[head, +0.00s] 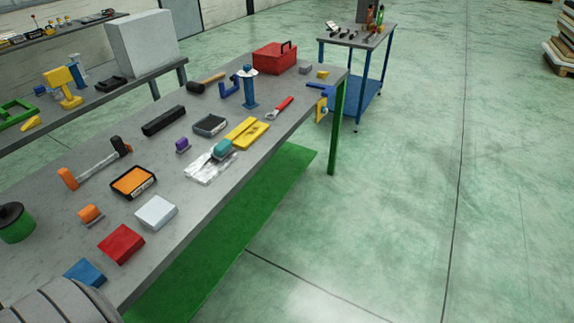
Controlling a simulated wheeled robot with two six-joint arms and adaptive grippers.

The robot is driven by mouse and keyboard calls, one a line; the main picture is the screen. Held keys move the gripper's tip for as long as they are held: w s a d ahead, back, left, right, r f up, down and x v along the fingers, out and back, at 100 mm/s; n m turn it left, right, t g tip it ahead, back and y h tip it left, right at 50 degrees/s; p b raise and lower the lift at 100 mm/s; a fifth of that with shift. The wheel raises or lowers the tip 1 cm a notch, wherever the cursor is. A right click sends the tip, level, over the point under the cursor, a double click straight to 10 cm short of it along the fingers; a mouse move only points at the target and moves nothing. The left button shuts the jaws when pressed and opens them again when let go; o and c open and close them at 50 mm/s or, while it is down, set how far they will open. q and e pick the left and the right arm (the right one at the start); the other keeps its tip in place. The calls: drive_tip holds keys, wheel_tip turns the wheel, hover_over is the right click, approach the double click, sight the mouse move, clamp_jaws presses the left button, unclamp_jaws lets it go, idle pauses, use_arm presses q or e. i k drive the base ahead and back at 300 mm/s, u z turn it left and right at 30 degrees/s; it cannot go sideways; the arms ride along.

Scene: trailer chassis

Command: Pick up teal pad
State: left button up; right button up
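The teal pad (223,147) is a small block on the grey workbench (160,241), near its right-hand edge. It sits at the upper end of a crumpled clear or silvery sheet (207,168), just below a flat yellow piece (246,132). I cannot tell whether it touches the yellow piece. Neither of my grippers shows in the head view.
Near the pad are a purple block (182,145), a dark tray (209,125), a black-and-orange tray (133,182) and a white block (156,212). A blue post (249,92) and red toolbox (275,58) stand farther back.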

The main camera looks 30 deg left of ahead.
sight(221, 149)
drive_tip(key=u, duration=1.15)
drive_tip(key=k, duration=0.15)
drive_tip(key=z, duration=1.95)
drive_tip(key=i, duration=1.35)
drive_tip(key=u, duration=1)
drive_tip(key=i, duration=0.8)
drive_tip(key=u, duration=0.9)
